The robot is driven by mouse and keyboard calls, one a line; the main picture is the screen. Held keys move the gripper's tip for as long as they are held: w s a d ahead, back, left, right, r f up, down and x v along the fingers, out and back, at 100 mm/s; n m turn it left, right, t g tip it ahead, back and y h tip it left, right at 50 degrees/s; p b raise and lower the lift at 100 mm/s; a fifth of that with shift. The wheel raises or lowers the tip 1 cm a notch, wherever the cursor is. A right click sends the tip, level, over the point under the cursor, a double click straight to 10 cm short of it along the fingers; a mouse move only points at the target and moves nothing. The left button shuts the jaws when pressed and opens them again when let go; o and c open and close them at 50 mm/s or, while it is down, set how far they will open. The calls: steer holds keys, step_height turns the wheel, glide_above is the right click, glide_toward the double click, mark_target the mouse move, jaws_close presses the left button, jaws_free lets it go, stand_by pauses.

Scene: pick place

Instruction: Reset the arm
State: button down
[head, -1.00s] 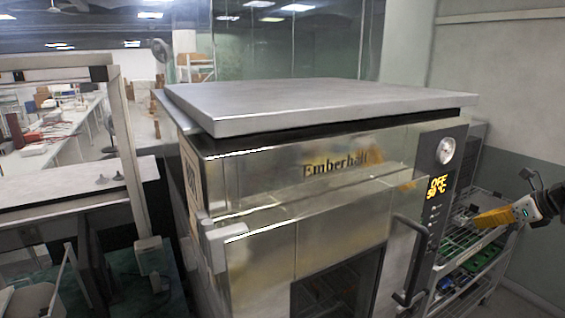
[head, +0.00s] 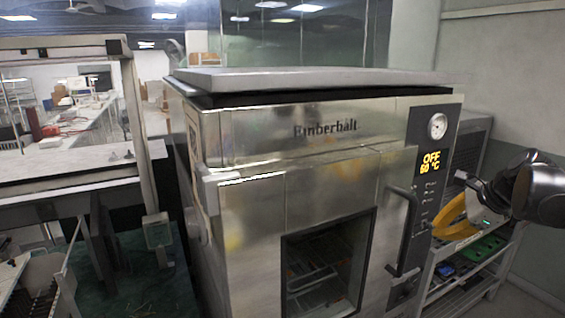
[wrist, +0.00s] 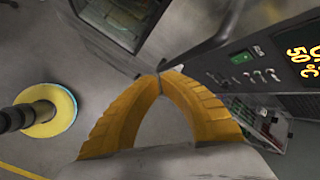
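My gripper (head: 440,231) is at the right of the head view, in front of the right side of a steel oven (head: 255,220), near its handle. Its yellow fingers curve inward, and in the wrist view the fingertips (wrist: 161,75) meet with nothing between them. The dark arm behind it reaches in from the right edge. The oven's door is closed, and its display (head: 430,162) reads OFF and 50 or 60 °C. The display also shows at the right of the wrist view (wrist: 303,60).
A wire-shelf cart (head: 465,262) with green and blue items stands right of the oven, behind my gripper. A vertical handle (head: 402,232) sticks out from the oven door. A bench (head: 70,185) stands at the left. The wrist view shows a yellow-rimmed disc (wrist: 62,105) with a dark post.

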steer(key=s+a+f+n+b, duration=0.5)
steer(key=a+f+n, duration=0.15)
steer(key=a, duration=0.45)
steer(key=s+a+f+n+h+b, duration=0.1)
steer(key=s+a+f+n+b, duration=0.3)
steer(key=s+a+f+n, duration=0.2)
steer(key=s+a+f+n+h+b, duration=0.1)
steer(key=s+a+f+n+b, duration=0.4)
steer(key=s+f+n, duration=0.4)
step_height(320, 180, down, 3)
steer(key=shift+s+a+f+h, duration=0.1)
steer(key=shift+s+a+h, duration=0.2)
steer(key=shift+s+a, duration=0.45)
